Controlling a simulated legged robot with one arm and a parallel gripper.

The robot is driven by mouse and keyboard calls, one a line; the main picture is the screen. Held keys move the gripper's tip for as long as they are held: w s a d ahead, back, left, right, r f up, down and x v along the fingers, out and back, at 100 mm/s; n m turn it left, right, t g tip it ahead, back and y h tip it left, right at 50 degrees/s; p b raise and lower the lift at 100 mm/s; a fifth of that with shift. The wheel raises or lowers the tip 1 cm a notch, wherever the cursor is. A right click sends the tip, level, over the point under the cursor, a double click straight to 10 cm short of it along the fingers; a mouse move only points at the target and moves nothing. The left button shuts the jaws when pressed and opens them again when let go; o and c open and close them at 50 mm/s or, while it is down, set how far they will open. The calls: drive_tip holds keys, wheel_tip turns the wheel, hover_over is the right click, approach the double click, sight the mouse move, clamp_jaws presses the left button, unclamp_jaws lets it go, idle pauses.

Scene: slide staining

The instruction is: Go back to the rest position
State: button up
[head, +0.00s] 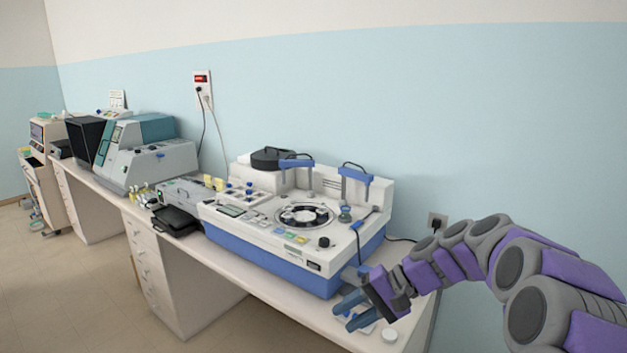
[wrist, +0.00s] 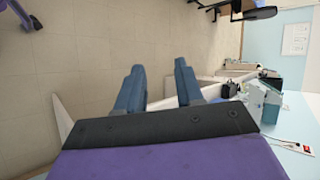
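My gripper (head: 350,312) is at the right end of the bench in the head view, low and just in front of the white and blue staining machine (head: 262,268). Its two blue fingers are spread apart with nothing between them. In the wrist view my gripper (wrist: 157,88) also shows open and empty, with floor and part of the bench beyond the fingers. My purple and grey arm reaches in from the right. I cannot tell from the head view whether the fingers touch anything on the bench.
The long white bench (head: 285,312) runs along the blue wall. Farther left stand a grey and teal machine (head: 150,160) and a black tray (head: 174,220). The floor (head: 75,285) in front is clear.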

drive_tip(key=s+a+f+n+g+h, duration=0.2)
drive_tip(key=s+h, duration=0.3)
drive_tip(key=s, duration=1.4)
drive_tip(key=s+d+f+h, duration=0.2)
drive_tip(key=s+d, duration=0.2)
drive_tip(key=s, duration=0.4)
drive_tip(key=s+d+f+h, duration=0.2)
drive_tip(key=s+d+h, duration=0.1)
drive_tip(key=s, duration=0.4)
drive_tip(key=shift+s+d+f+n, duration=0.35)
drive_tip(key=shift+s+d+n, duration=0.05)
drive_tip(key=shift+d, duration=0.25)
